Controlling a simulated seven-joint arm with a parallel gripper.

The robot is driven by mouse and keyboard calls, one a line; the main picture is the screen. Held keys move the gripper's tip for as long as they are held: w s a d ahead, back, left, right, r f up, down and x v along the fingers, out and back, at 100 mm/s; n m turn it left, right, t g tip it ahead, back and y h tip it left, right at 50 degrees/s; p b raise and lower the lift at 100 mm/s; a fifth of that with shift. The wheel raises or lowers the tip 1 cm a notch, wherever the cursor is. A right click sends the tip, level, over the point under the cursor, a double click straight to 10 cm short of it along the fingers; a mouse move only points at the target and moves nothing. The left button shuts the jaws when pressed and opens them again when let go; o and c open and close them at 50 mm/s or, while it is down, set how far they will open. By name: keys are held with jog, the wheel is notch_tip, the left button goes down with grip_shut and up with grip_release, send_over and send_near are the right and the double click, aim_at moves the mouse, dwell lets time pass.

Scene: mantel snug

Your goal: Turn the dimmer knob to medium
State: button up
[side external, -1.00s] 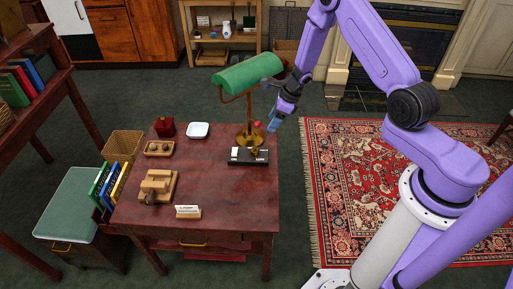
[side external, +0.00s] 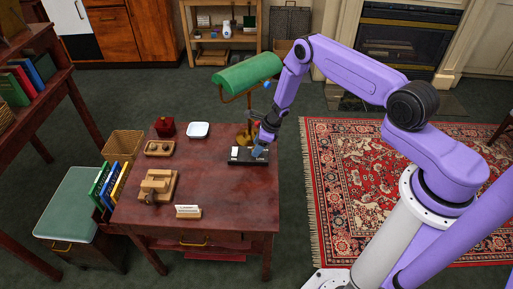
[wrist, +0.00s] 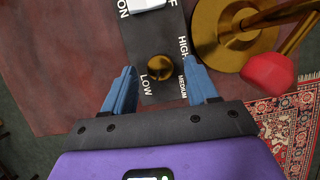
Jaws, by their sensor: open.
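The dimmer's dark control panel (side external: 240,155) lies on the desk at the foot of the lamp. In the wrist view its brass round knob (wrist: 160,68) stands on the panel (wrist: 150,38), with LOW printed at its lower left, MEDIUM at its lower right and HIGH at its upper right. I cannot tell which label the knob points to. My gripper (wrist: 161,76) is open, its blue fingers on either side of the knob with a gap on both sides. In the side view my gripper (side external: 261,150) is low over the panel's right end and hides the knob.
The brass lamp base (wrist: 225,35) is close to the right of the panel, with a red bead (wrist: 270,72) near my right finger. The green lampshade (side external: 248,72) hangs above. A white dish (side external: 198,130) and wooden items stand left on the desk (side external: 215,185).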

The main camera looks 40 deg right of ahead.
jog(key=shift+w+a+f, duration=0.15)
jog(key=shift+w+f, duration=0.05)
jog(key=shift+f, duration=0.5)
jog(key=c, duration=1)
jog(key=shift+c, duration=0.2)
jog(key=shift+n, duration=0.3)
jog(key=shift+w+n+g+y, duration=0.15)
jog(key=shift+n+g+y, duration=0.4)
jog(key=shift+n, duration=1.25)
